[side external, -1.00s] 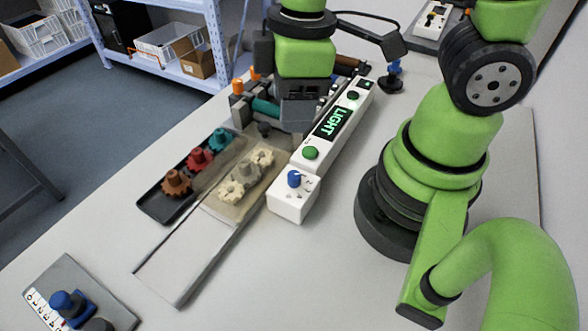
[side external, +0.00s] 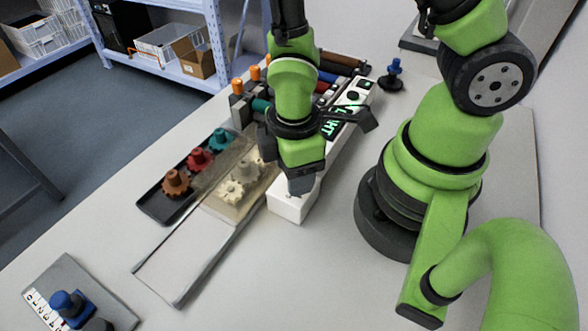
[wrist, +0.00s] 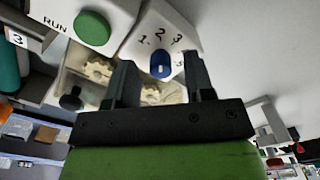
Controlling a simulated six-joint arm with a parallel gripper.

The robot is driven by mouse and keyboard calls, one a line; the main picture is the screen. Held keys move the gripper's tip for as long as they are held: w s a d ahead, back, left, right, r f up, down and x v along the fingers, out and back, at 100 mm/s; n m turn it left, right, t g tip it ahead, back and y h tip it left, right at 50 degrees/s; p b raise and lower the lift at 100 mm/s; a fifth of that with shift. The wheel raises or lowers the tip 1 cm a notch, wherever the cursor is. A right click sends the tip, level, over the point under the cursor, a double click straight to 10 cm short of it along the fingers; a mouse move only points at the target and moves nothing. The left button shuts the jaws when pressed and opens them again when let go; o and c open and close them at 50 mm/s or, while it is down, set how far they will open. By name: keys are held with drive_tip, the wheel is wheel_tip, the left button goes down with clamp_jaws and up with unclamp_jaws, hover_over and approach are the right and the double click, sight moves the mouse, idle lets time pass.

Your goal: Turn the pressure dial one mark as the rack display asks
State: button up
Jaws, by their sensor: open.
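The pressure dial is a blue knob (wrist: 160,65) on a white box, with the marks 1, 2 and 3 printed around it in the wrist view. The white box (side external: 287,209) shows in the side view, but my gripper hides the knob there. My gripper (wrist: 160,78) is open, pointing down at the dial, with one finger on each side of the knob in the picture. I cannot tell whether the fingers touch it. The rack display (side external: 333,122) shows green letters and is partly covered by my arm; "HT" is readable.
A green RUN button (wrist: 92,28) sits beside the dial box. A black tray (side external: 160,206) with brown, red and teal gears lies left, next to a tray of cream gears (side external: 240,182). A grey plate (side external: 65,270) with a blue part lies front left.

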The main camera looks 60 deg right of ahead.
drive_tip(key=shift+f, duration=0.4)
clamp_jaws()
drive_tip(key=shift+m, duration=0.5)
drive_tip(key=m, duration=0.2)
drive_tip(key=shift+m, duration=0.4)
drive_tip(key=shift+w+m, duration=0.1)
drive_tip(key=shift+m, duration=1.8)
